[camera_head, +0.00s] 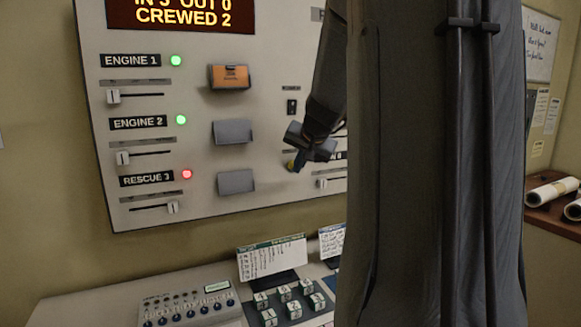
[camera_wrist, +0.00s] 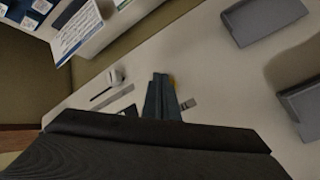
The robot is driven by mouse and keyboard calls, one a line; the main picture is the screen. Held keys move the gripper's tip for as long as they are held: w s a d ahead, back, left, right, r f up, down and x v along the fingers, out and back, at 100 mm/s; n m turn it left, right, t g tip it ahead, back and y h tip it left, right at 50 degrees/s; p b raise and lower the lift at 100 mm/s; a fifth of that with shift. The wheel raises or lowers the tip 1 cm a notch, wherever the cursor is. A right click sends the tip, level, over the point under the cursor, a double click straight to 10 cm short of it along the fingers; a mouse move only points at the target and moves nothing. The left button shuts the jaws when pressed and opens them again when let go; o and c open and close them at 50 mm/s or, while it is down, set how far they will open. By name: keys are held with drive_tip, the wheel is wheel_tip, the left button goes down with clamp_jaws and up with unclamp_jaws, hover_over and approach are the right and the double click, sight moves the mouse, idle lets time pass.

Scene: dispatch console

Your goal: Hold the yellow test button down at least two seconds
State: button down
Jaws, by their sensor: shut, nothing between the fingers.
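The yellow test button (camera_head: 290,165) is on the pale wall panel (camera_head: 200,206), right of the lowest grey holder. Only a small yellow part shows beside my fingertips. My gripper (camera_head: 299,165) is shut and empty, with its tips right at the button. In the wrist view, my closed fingers (camera_wrist: 160,76) point at the panel, and a sliver of the yellow button (camera_wrist: 172,80) shows just right of the tips. I cannot tell whether the tips touch the button or whether it is pressed in.
Left of my gripper, grey holders (camera_head: 236,182) stick out from the panel, and an orange card (camera_head: 229,77) sits in the top one. A slider knob (camera_head: 323,184) is close at lower right. Below is a desk with a keypad (camera_head: 290,301) and a knob console (camera_head: 190,305).

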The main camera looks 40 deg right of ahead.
drive_tip(key=shift+w, duration=0.15)
drive_tip(key=shift+w+d, duration=0.1)
drive_tip(key=shift+w, duration=0.1)
drive_tip(key=shift+w+d, duration=0.1)
drive_tip(key=shift+w, duration=0.25)
idle(0.7)
drive_tip(key=shift+s, duration=0.1)
idle(2.8)
drive_tip(key=shift+s+a+b, duration=0.2)
drive_tip(key=shift+s+b, duration=0.15)
drive_tip(key=shift+s, duration=0.35)
drive_tip(key=shift+s+a+b, duration=0.2)
drive_tip(key=shift+s+b, duration=0.15)
drive_tip(key=shift+s, duration=0.45)
drive_tip(key=shift+s+a+b, duration=0.15)
drive_tip(key=shift+s+b, duration=0.15)
drive_tip(key=shift+s, duration=0.55)
drive_tip(key=shift+s+a+b, duration=0.2)
drive_tip(key=shift+s+b, duration=0.15)
drive_tip(key=shift+s, duration=0.45)
